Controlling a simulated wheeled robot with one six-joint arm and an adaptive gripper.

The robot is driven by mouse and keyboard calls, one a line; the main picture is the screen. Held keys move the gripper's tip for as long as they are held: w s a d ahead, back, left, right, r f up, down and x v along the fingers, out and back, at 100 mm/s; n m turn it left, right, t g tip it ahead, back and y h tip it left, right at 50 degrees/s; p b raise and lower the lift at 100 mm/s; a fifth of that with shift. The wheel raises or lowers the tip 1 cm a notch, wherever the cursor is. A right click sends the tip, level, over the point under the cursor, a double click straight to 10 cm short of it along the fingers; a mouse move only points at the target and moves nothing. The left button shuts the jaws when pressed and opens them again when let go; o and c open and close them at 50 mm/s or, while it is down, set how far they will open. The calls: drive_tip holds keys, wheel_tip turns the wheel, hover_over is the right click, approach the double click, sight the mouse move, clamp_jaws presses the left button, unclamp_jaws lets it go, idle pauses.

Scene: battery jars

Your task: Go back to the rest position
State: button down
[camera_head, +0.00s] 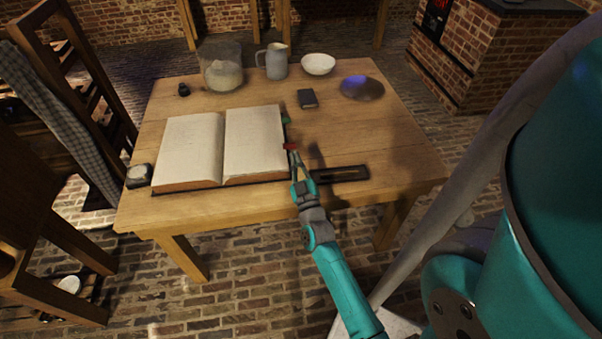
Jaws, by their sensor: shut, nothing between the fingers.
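My gripper (295,162) is shut with nothing held. It is above the front part of the wooden table (400,150), just right of the large open book (252,142). My teal arm reaches up to it from the bottom of the view. A small red thing (290,146) lies by the book's right edge, close to the fingertips; whether they touch I cannot tell. A small green thing (286,120) is a little farther back along the same edge.
A dark oblong case (340,174) lies right of my gripper. A small dark book (307,99), a plate (362,88), a white bowl (318,64), a grey jug (276,62) and a glass jar (223,75) stand farther back. A wooden chair (50,225) is at left.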

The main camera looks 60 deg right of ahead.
drive_tip(key=shift+s+a, duration=1.85)
drive_tip(key=shift+a, duration=0.1)
drive_tip(key=shift+a, duration=0.1)
drive_tip(key=s+a+f+n+t+y, duration=0.15)
drive_tip(key=s+a+y, duration=0.5)
drive_tip(key=a, duration=0.65)
drive_tip(key=s+a+n+t+y, duration=0.15)
drive_tip(key=s+a+y, duration=0.45)
drive_tip(key=a, duration=0.6)
drive_tip(key=s+a+r+n+g+y, duration=0.1)
drive_tip(key=s+a+r+g+y, duration=0.2)
drive_tip(key=s+a, duration=0.3)
drive_tip(key=s+r, duration=0.1)
drive_tip(key=s, duration=0.2)
drive_tip(key=shift+s+n, duration=0.35)
drive_tip(key=shift+n, duration=0.05)
